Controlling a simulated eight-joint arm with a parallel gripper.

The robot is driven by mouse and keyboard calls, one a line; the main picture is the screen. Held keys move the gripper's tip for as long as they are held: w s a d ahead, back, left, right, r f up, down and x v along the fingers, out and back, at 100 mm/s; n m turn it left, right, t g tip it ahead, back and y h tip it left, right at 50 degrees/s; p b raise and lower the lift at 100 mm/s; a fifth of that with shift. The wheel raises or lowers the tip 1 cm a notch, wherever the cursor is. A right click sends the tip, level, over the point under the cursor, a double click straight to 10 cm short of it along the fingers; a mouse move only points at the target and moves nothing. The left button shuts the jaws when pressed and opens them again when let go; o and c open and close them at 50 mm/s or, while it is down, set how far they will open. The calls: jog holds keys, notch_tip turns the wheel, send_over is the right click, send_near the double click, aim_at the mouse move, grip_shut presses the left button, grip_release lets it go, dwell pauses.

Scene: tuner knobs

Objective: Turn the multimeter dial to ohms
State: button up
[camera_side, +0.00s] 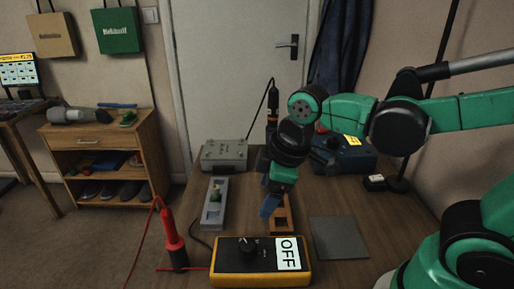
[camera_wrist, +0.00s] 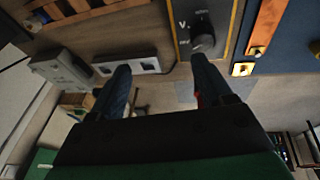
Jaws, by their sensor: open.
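The multimeter (camera_side: 225,259) is a yellow-edged box with a dark face at the front of the table. Its black dial (camera_side: 248,248) sits on the face, left of a white label reading OFF (camera_side: 287,253). In the wrist view the dial (camera_wrist: 202,36) shows at the top, with a V mark to its left; the other marks are too small to read surely. My gripper (camera_side: 268,208) is above the table, behind the multimeter and apart from it. In the wrist view its two blue fingers (camera_wrist: 160,90) are spread with nothing between them.
A red probe (camera_side: 172,240) stands left of the multimeter with a red cable. A grey plate with slots (camera_side: 213,205), an orange-brown block (camera_side: 283,215), a grey box (camera_side: 225,155) and a blue box (camera_side: 345,160) are on the table. A flat grey sheet (camera_side: 338,238) lies at right.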

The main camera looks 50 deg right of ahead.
aim_at(248, 244)
jog(key=a+n+g, duration=0.1)
jog(key=n, duration=0.1)
jog(key=a+f+n+g, duration=0.1)
jog(key=a+n, duration=0.1)
jog(key=n, duration=0.1)
jog(key=a+f+n+g, duration=0.1)
jog(key=n, duration=0.2)
jog(key=shift+a, duration=0.3)
jog(key=shift+s+a+f+n+g+h, duration=0.1)
jog(key=shift+a+f+n+g+h, duration=0.25)
jog(key=shift+n, duration=0.35)
jog(key=shift+f, duration=2.65)
grip_shut()
